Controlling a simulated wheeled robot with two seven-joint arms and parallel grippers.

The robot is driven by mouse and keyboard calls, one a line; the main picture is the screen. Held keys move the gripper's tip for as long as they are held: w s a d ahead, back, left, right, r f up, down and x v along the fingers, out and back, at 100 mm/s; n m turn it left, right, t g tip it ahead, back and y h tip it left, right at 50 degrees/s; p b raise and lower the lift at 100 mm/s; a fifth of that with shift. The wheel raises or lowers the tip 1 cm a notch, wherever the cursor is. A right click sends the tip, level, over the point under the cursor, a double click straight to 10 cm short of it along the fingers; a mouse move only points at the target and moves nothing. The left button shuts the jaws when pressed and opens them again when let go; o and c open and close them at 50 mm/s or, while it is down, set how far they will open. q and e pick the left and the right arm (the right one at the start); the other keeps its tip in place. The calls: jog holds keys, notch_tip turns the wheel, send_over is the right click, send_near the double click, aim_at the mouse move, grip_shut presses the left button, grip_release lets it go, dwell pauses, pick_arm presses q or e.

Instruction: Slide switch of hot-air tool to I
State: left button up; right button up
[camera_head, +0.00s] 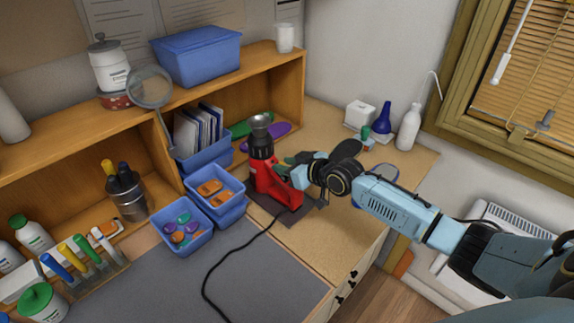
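The red hot-air tool (267,181) stands upright on a dark mat (287,214) on the workbench, with its black and silver nozzle (260,131) pointing up. A black cable runs from it toward the front of the bench. My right gripper (296,168) is at the right side of the tool, by its red handle. The fingers are small and partly hidden by the wrist, so I cannot tell whether they touch the tool or are open. The switch and its I mark cannot be made out. My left gripper is not in view.
Blue bins (184,223) with coloured pieces stand left of the tool. A wooden shelf (290,75) rises behind, with green and purple insoles near its base. A white bottle (408,128) and a blue bottle (383,118) stand at the back right. The grey mat (250,272) in front is clear except for the cable.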

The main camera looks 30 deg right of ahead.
grip_shut()
jog(key=shift+s+d+f, duration=0.25)
jog(key=shift+s+f, duration=0.1)
jog(key=shift+s, duration=0.35)
jog(key=shift+o, duration=1)
grip_release()
jog(key=v, duration=1.3)
jog(key=shift+p, duration=0.35)
jog(key=shift+s+d+r, duration=0.1)
jog(key=shift+r, duration=0.05)
